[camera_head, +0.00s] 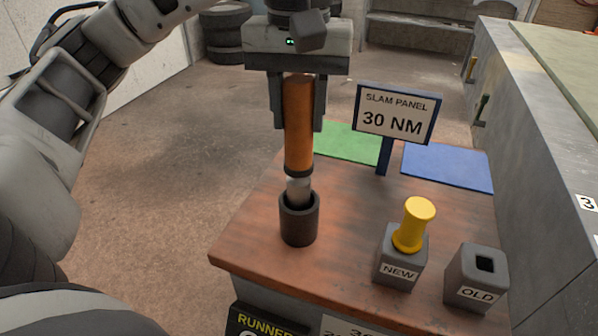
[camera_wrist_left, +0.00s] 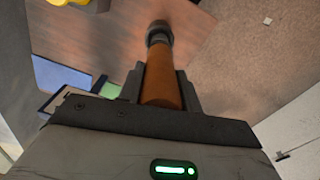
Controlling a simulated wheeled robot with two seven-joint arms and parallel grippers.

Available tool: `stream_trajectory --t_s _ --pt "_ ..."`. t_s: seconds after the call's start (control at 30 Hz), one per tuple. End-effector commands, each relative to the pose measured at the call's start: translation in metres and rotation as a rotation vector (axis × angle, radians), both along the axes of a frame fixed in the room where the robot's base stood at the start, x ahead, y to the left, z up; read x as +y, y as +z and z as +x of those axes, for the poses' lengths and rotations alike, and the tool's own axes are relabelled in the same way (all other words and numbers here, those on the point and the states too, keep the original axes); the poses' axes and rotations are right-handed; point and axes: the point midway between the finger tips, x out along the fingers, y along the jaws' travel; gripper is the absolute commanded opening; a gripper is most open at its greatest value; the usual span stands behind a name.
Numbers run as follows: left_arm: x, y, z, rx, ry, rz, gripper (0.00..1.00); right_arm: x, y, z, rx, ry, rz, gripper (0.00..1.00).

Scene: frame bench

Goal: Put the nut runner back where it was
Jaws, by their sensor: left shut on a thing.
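The nut runner (camera_head: 298,130) has an orange body, a dark collar and a metal lower end. It is upright, and its metal end is at the mouth of a dark round holder (camera_head: 299,220) on the wooden bench; how deep it sits is hidden. My left gripper (camera_head: 298,125) is shut on the nut runner's upper body from above. In the left wrist view the orange nut runner (camera_wrist_left: 161,85) runs from between the fingers toward the dark holder (camera_wrist_left: 159,32). My right gripper is not in view.
A grey block marked NEW (camera_head: 400,262) holds a yellow piece (camera_head: 414,225). A grey block marked OLD (camera_head: 475,280) has an empty square hole. A sign reading 30 NM (camera_head: 393,122) stands behind, near a green mat (camera_head: 345,146) and a blue mat (camera_head: 447,167).

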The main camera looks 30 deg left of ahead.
Motion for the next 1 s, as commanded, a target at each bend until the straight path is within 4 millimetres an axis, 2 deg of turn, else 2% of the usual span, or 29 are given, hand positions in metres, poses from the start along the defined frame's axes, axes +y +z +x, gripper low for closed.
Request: stream_trajectory --t_s 0.03,0.27,0.5,0.93,0.97,1.0 --pt "0.000 -0.009 0.000 -0.001 0.001 -0.002 0.07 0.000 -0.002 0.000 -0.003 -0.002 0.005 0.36" --pt "0.000 -0.023 0.001 -0.004 0.002 0.000 0.07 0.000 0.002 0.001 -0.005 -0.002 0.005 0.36" --pt "0.000 -0.052 0.000 -0.002 0.001 0.000 0.07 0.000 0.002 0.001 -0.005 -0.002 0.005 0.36" --pt "0.000 -0.061 0.001 -0.005 0.000 -0.002 0.07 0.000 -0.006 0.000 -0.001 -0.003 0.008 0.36" --pt "0.000 -0.061 0.000 -0.003 0.000 -0.001 0.43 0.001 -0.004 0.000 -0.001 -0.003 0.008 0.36" --pt "0.000 -0.060 0.000 -0.003 0.000 -0.001 0.54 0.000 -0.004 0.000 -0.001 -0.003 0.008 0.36"
